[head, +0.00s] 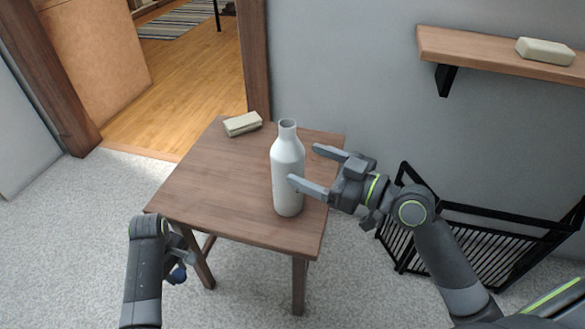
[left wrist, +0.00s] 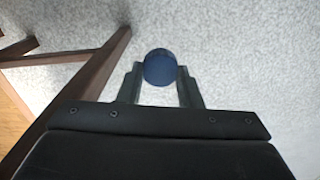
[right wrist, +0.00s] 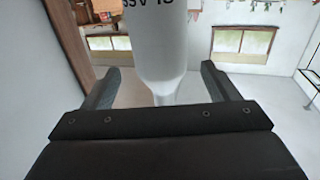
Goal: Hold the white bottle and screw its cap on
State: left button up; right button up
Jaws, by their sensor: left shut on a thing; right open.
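The white bottle (head: 287,172) stands upright on the wooden table (head: 205,185), its neck open and without a cap. My right gripper (head: 303,167) is open, its fingers to the right of the bottle and pointing at it. In the right wrist view the bottle (right wrist: 160,45) shows between the two open fingers (right wrist: 160,85), with dark lettering on it. My left gripper (left wrist: 160,80) is shut on a dark blue cap (left wrist: 159,68), held beside the table's front left and below its top. In the head view the cap (head: 179,273) is partly hidden by my left arm.
A pale block-like object (head: 242,124) lies at the table's back edge. A wall shelf (head: 490,55) with a pale block (head: 545,51) is at the upper right. A black rack (head: 480,240) stands on the floor at right. The table's left part is clear.

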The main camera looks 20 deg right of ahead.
jog(key=shift+v, duration=2.15)
